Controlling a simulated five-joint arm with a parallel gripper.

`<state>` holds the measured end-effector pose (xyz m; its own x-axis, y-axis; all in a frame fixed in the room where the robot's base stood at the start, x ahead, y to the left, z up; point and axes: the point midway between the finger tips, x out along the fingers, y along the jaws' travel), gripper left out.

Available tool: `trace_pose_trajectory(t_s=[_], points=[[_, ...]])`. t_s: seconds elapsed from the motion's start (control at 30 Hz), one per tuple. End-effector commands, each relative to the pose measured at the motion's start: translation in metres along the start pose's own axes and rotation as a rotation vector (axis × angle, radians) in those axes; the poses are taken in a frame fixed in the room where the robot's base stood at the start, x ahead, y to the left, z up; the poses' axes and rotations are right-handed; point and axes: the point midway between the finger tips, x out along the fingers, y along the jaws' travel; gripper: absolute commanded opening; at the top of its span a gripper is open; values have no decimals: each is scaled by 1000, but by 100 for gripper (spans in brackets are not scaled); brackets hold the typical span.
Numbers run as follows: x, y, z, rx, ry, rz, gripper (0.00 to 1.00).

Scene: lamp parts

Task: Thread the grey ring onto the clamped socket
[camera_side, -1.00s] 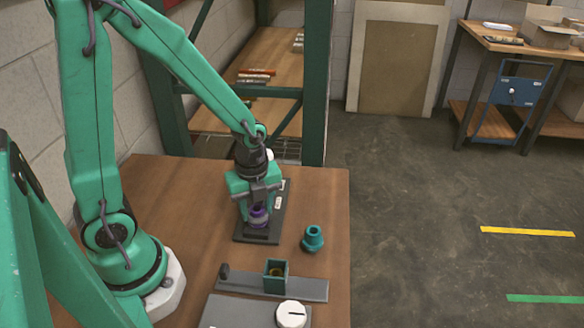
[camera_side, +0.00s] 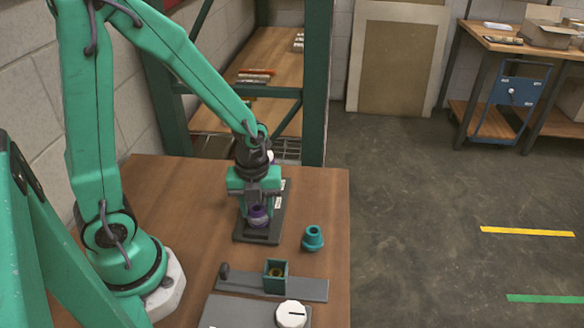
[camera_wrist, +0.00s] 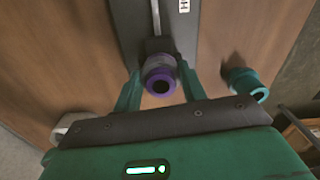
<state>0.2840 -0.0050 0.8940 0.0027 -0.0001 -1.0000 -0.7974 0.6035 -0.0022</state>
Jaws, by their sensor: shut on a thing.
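The purple socket (camera_side: 258,215) stands upright in the dark clamp fixture (camera_side: 250,238) on the bench. In the wrist view, the socket (camera_wrist: 160,84) shows its open end toward the camera. A grey ring (camera_wrist: 158,66) appears to sit around the socket, close to the fixture; its exact seating is hard to see. My gripper (camera_side: 258,203) is directly over the socket, pointing down. In the wrist view, the two green fingers of my gripper (camera_wrist: 160,92) flank the ring and socket, shut on the ring. The contact between fingers and ring is partly hidden.
A teal socket-shaped part (camera_side: 313,238) stands right of the fixture. In front are a grey plate with a green square holder (camera_side: 276,275) and a plate with a white round knob (camera_side: 291,313). The bench's right edge is close to the teal part.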

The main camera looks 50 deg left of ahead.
Motion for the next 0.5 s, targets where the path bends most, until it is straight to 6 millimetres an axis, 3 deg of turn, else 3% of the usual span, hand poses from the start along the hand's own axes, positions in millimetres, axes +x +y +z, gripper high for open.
trace_pose_trajectory(t_s=[0.5], points=[[2,2,-3,380,10,10,10]])
